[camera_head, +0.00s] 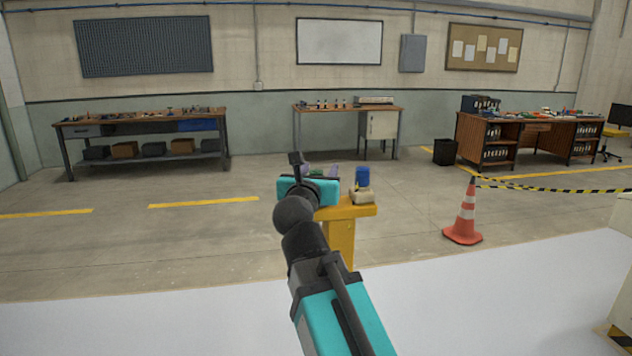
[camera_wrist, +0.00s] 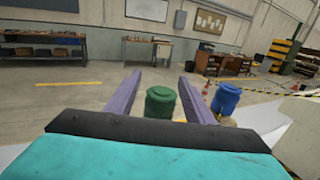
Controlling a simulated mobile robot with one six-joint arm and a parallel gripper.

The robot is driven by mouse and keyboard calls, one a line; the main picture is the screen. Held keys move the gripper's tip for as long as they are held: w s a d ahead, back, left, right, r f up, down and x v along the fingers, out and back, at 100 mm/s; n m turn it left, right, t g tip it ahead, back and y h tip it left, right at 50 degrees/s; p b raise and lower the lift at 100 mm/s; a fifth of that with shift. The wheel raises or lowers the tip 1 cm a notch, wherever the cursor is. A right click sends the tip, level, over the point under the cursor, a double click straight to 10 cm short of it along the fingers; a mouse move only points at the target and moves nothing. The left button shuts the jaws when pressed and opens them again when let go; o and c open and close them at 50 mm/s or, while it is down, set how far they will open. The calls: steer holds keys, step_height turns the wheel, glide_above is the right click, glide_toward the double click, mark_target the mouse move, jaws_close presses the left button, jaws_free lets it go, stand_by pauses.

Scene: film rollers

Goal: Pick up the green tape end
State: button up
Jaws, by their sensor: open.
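The green tape end (camera_wrist: 161,103) is a squat green cylinder with a narrower top. In the wrist view it stands upright between the two purple fingers of my gripper (camera_wrist: 160,75). The fingers are apart, with a gap on each side of it. No contact shows, and its depth relative to the fingertips is hard to tell. In the head view my gripper (camera_head: 319,172) is over the left part of the yellow stand (camera_head: 341,238), and my arm's end hides the green tape end there.
A blue cylinder (camera_head: 362,178) stands on a tan piece on the stand, right of my gripper; it also shows in the wrist view (camera_wrist: 226,98). An orange cone (camera_head: 466,215) stands further right. Workbenches (camera_head: 140,127) line the back wall. Open floor surrounds the stand.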

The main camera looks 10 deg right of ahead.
jaws_close()
steer(key=shift+r, duration=0.2)
stand_by(0.3)
